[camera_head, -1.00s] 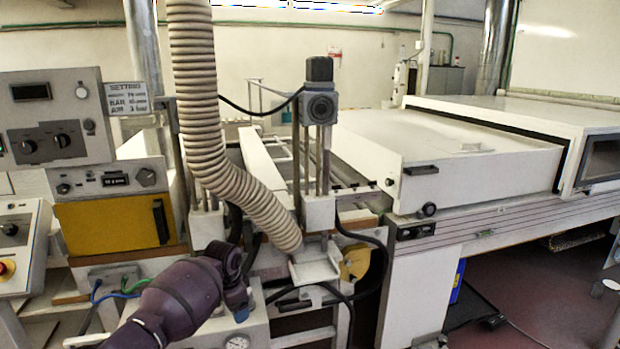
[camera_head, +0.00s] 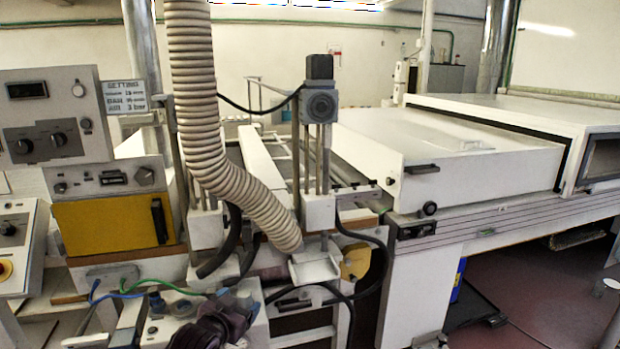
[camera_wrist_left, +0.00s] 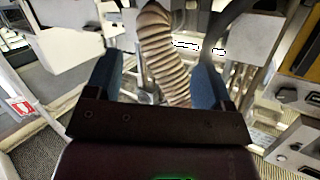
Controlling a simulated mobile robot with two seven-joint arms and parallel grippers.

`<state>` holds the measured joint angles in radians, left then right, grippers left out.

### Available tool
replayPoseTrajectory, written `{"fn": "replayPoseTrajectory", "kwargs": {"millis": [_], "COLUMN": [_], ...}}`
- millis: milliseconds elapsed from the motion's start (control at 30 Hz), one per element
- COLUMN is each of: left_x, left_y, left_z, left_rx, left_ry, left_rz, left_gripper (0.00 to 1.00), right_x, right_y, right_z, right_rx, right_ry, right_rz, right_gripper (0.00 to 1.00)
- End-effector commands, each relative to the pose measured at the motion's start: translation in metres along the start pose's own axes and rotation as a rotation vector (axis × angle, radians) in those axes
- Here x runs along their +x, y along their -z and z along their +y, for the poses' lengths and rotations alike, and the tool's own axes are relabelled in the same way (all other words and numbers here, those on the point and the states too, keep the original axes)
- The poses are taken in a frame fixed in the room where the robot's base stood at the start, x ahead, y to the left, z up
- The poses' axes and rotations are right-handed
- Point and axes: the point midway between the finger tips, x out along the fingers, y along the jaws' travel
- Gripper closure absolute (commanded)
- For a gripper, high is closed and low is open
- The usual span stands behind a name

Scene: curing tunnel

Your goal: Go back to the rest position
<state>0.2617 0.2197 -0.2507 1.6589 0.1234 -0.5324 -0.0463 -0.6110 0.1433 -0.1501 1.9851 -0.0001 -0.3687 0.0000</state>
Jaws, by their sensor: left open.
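My left gripper (camera_head: 233,302) is low in the head view, near the bottom edge, in front of the white machine base. Its dark purple wrist shows below blue-grey fingers. In the left wrist view the two blue fingers (camera_wrist_left: 157,65) stand wide apart, with nothing held between them. The ribbed beige hose (camera_wrist_left: 165,50) shows beyond the gap, apart from the fingers as far as I can tell. My right gripper is not in view.
The hose (camera_head: 195,100) hangs down to a small white tray (camera_head: 316,268). A yellow-fronted control unit (camera_head: 105,226) stands left, with blue and green cables (camera_head: 150,284) below it. A long white tunnel machine (camera_head: 450,150) fills the right. Open floor (camera_head: 540,290) lies at lower right.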

Motion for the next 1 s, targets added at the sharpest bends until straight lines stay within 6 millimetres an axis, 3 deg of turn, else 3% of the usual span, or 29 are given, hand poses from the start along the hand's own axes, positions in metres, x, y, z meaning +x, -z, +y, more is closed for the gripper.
{"fn": "replayPoseTrajectory", "kwargs": {"millis": [367,700,833,1000], "left_x": [-0.12,-0.233,-0.267,-0.289], "left_y": [-0.088,-0.195,-0.231,-0.252], "left_z": [-0.002,0.011,0.021,0.029], "left_rx": [-0.106,-0.18,-0.205,-0.219], "left_ry": [0.118,0.198,0.21,0.214], "left_rz": [0.027,-0.178,-0.264,-0.317], "left_gripper": [0.25,0.25,0.25,0.25], "right_x": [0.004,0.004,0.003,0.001], "right_y": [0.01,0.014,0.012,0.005], "right_z": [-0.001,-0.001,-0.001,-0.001], "right_rx": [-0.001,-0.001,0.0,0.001], "right_ry": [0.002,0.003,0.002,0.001], "right_rz": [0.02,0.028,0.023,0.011], "right_gripper": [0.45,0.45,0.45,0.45]}}
